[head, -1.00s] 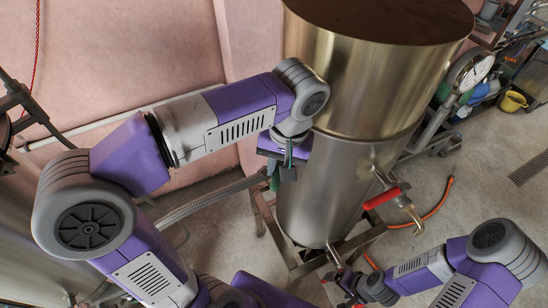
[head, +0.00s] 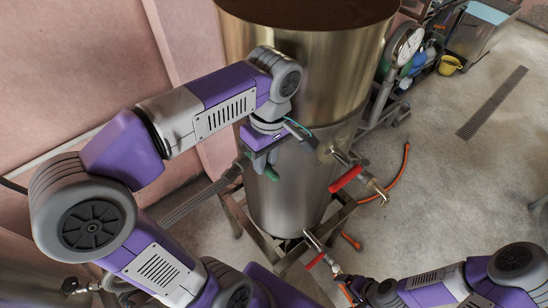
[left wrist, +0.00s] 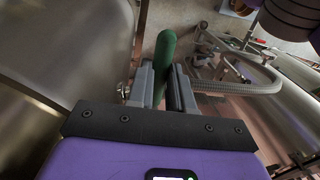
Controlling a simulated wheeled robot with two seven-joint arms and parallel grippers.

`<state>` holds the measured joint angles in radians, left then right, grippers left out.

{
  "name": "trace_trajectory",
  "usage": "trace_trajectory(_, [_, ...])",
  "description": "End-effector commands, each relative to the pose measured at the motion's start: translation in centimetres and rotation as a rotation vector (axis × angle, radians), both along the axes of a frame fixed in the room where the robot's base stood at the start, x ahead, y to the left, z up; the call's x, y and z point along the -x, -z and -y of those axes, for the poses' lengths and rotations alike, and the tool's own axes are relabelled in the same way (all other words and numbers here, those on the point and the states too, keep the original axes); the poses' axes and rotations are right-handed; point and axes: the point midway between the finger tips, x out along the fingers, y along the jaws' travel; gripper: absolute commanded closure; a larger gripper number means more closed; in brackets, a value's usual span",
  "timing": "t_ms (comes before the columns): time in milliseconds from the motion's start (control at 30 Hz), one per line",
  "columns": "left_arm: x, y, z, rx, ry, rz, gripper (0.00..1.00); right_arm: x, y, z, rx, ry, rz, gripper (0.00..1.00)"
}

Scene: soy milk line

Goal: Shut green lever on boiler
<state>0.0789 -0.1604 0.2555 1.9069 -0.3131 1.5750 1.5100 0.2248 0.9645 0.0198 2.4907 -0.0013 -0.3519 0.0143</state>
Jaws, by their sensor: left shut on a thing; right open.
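The boiler (head: 292,185) is a tall, shiny metal cylinder in the middle of the head view. The green lever (head: 271,173) shows low on its left side, just under my left gripper (head: 262,160), which partly hides it. In the left wrist view the green lever (left wrist: 165,55) stands between the two fingers of my left gripper (left wrist: 161,82). The fingers are shut on it. My right gripper (head: 350,288) is open at the bottom of the head view, close to a lower red-handled valve (head: 316,261).
Another red-handled valve (head: 346,179) sticks out of the boiler's right side. A gauge (head: 407,44) stands behind on the right. An orange hose (head: 399,177) lies on the floor. The floor at right is largely clear.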

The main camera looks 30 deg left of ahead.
Motion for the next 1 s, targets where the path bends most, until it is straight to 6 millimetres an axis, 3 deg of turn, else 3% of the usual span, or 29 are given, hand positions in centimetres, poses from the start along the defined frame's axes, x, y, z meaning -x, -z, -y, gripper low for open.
trace_trajectory(533, [0.08, -0.16, -0.31, 0.000, -0.037, 0.004, 1.00, 0.00, -0.04, 0.00, 0.000, 0.000, 0.000, 0.11])
trace_trajectory(567, [0.08, -0.16, -0.31, 0.000, -0.037, 0.004, 0.76, 0.00, -0.04, 0.00, 0.000, 0.000, 0.000, 0.11])
trace_trajectory(700, [0.09, -0.12, -0.32, -0.001, -0.037, 0.003, 0.55, -0.01, -0.04, 0.00, 0.000, 0.000, 0.000, 0.11])
trace_trajectory(1000, [0.09, -0.14, -0.32, 0.000, -0.037, 0.001, 0.54, 0.00, -0.04, 0.00, 0.000, 0.000, 0.000, 0.11])
